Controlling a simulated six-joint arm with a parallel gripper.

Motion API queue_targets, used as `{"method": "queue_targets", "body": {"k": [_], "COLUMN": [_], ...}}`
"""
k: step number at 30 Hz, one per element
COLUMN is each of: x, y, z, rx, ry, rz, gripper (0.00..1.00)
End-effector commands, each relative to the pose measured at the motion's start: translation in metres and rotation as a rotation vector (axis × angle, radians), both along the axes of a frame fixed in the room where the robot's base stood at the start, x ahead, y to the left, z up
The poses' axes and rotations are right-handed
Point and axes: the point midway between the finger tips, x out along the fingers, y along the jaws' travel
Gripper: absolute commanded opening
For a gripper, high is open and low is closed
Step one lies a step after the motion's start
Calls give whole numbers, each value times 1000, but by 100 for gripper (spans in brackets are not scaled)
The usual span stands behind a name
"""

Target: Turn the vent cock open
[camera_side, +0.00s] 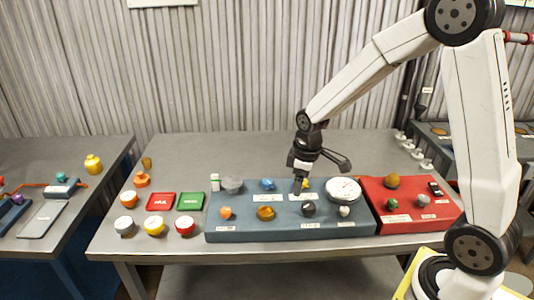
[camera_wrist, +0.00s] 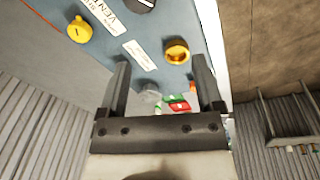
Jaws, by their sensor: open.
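A small yellow knob (camera_wrist: 79,30) sits on the blue panel (camera_wrist: 190,15) beside a white label (camera_wrist: 103,15) that seems to read VENT; I take it as the vent cock. My gripper is open and empty, pointing down over the back of the panel. In the wrist view the yellow knob lies outside the fingers (camera_wrist: 161,63), up and left of the left finger. Its open or shut marking is too small to read.
The blue panel also carries an amber knob (camera_side: 265,213), a black knob (camera_side: 308,209), a blue knob (camera_side: 267,184) and a white gauge (camera_side: 343,189) close by. A red panel (camera_side: 410,222) stands at right. Red (camera_side: 160,202) and green (camera_side: 190,202) trays lie left.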

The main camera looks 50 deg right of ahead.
Motion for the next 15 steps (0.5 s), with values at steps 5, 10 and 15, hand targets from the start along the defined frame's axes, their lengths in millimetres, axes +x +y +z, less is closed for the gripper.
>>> {"method": "queue_targets", "body": {"k": [5, 10, 15], "x": [33, 57, 71], "y": [-39, -76, -105], "z": [-6, -12, -18], "rx": [-15, -17, -13], "ry": [47, 87, 112], "rz": [162, 318, 438], "gripper": [85, 85, 85]}}
